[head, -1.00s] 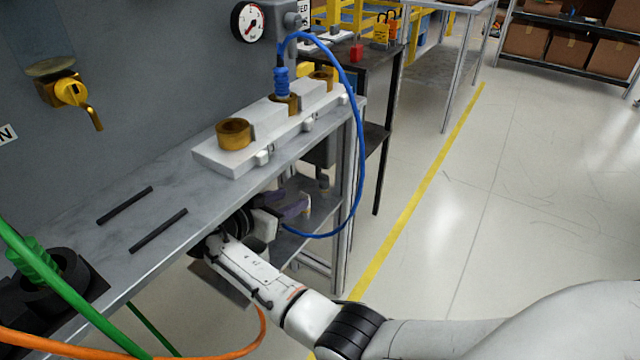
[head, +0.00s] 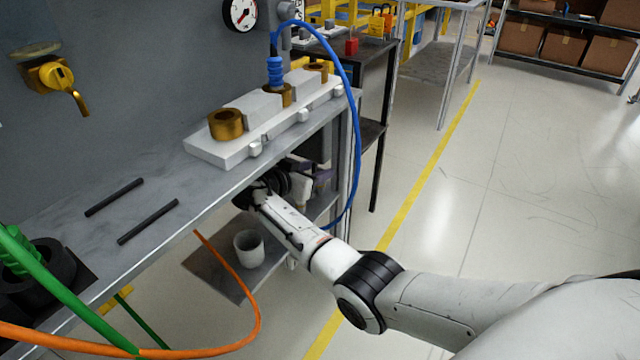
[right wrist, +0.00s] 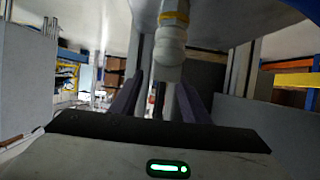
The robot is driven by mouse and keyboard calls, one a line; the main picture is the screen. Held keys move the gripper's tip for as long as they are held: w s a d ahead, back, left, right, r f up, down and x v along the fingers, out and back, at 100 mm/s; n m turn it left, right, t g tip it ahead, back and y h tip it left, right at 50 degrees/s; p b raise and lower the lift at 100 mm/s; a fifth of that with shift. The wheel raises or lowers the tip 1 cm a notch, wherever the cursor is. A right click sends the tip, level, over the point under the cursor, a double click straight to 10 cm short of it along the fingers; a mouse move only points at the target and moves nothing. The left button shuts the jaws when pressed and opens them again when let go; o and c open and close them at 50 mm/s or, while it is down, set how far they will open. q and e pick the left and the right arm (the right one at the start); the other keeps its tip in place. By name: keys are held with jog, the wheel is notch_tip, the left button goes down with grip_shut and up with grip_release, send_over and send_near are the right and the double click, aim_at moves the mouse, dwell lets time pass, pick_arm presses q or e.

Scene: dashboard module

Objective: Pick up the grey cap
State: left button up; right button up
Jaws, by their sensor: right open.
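A pale grey rounded fitting with a yellow band (right wrist: 172,42) hangs under the bench in the right wrist view. Its lower end looks like the grey cap (right wrist: 168,72), though I cannot tell for sure. My right gripper (right wrist: 160,108) is open, its purple-grey fingers on either side of the line to that end, with no contact visible. In the head view the right gripper (head: 316,178) is under the bench's right end, partly hidden by the bench edge and my wrist. My left gripper is not in view.
A grey cup-shaped container (head: 249,250) stands on the lower shelf (head: 215,272). A blue hose (head: 357,120) loops past the bench's right end near my gripper. An orange hose (head: 255,310) hangs in front. The bench top (head: 130,225) is close above my wrist.

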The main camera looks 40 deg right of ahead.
grip_shut()
jog(key=shift+r, duration=0.2)
dwell(0.3)
